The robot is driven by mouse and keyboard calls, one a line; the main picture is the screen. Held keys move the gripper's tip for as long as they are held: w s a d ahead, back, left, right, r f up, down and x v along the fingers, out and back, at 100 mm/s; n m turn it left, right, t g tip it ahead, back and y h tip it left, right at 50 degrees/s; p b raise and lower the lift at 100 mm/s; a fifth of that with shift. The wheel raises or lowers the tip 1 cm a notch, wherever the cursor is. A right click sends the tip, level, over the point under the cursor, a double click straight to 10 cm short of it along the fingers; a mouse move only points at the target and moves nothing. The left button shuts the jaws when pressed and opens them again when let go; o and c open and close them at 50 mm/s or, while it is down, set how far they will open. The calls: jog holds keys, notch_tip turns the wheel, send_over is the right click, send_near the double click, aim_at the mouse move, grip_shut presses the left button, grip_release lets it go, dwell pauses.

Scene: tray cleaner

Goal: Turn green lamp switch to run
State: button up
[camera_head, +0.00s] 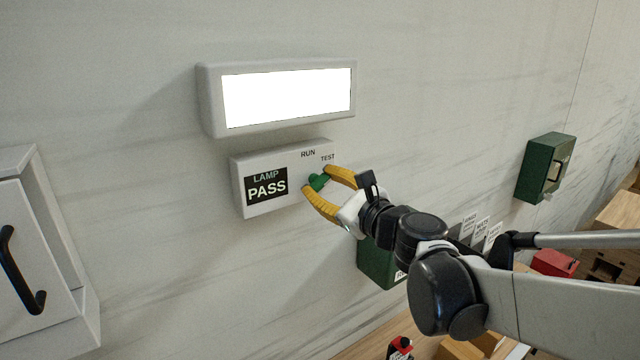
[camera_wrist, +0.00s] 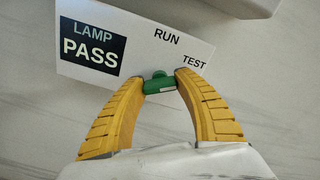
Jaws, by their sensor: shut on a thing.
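The green lamp switch (camera_head: 317,181) sticks out from the right part of a white wall box (camera_head: 272,208). The box carries the words RUN and TEST and a dark label reading LAMP PASS. In the wrist view the green switch (camera_wrist: 159,84) sits below RUN and left of TEST. My gripper (camera_head: 321,186) has its yellow fingers closed on the switch from both sides, and the tips touch it in the wrist view (camera_wrist: 160,82). The fingers hide part of the switch, so its exact pointing direction is hard to tell.
A lit white lamp panel (camera_head: 288,97) is mounted just above the box. A white cabinet with a black handle (camera_head: 22,270) is at left. A green box (camera_head: 378,262) hangs below my arm, and another green wall box (camera_head: 546,168) is at right.

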jog(key=n+b, duration=0.2)
jog(key=n, duration=0.3)
jog(key=shift+n, duration=0.4)
jog(key=n+b, duration=0.1)
jog(key=n, duration=0.4)
jog(key=shift+n+b, duration=0.4)
jog(key=shift+n, duration=0.3)
jog(key=o, duration=1.2)
jog(key=v, duration=1.2)
